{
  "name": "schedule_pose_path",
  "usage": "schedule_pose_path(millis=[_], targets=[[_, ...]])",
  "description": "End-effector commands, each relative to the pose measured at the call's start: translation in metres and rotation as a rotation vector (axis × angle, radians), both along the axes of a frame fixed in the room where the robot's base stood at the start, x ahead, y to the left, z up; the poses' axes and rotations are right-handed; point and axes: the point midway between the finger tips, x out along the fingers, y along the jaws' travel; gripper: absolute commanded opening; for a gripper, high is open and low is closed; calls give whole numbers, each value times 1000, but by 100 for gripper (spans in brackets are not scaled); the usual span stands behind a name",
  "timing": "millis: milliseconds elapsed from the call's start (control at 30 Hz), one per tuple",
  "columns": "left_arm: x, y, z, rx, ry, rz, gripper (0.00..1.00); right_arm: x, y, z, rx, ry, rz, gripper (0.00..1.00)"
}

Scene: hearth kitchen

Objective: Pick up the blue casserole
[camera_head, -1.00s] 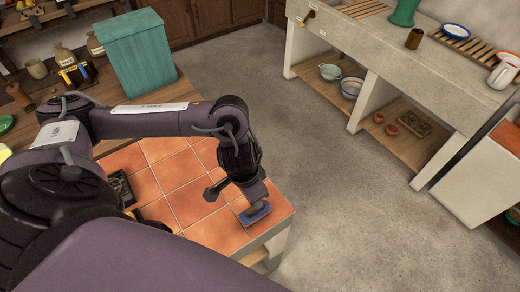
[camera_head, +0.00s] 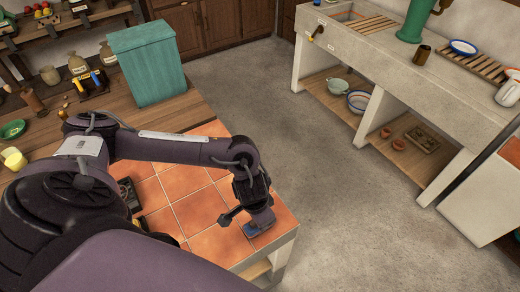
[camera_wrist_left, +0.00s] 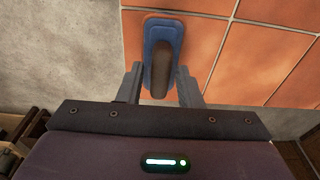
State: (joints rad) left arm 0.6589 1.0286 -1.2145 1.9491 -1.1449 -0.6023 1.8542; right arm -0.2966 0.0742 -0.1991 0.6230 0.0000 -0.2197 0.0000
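A blue flat-based object with a brown raised grip (camera_head: 258,231) lies at the front corner of the tiled counter. It fills the upper middle of the left wrist view (camera_wrist_left: 175,35). It looks more like a brush or block than a casserole. My left gripper (camera_wrist_left: 160,88) is open, pointing down over it, with one finger on each side of the brown grip's near end. I cannot tell whether they touch it. No clearly blue casserole shows; a pale green two-handled pot (camera_head: 339,87) stands on the shelf under the sink counter. My right gripper is not in view.
The tiled counter (camera_head: 200,210) ends close beside the object, with open floor (camera_head: 330,190) to the right. A teal box (camera_head: 150,65) stands at the counter's back. A blue-rimmed white basin (camera_head: 358,102) sits beside the pot on the low shelf (camera_head: 312,82).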

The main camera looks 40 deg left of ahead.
Motion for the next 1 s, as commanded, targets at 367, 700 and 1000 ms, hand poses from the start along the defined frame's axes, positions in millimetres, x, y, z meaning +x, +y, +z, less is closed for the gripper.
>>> schedule_pose_path(millis=[367, 700, 1000], targets=[[0, 0, 0, 0, 0, 1, 0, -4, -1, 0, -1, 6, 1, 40], [1, 0, 2, -1, -2, 0, 0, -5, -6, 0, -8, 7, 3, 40], [1, 0, 34, -2, -5, -1, 0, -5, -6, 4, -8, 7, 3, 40]])
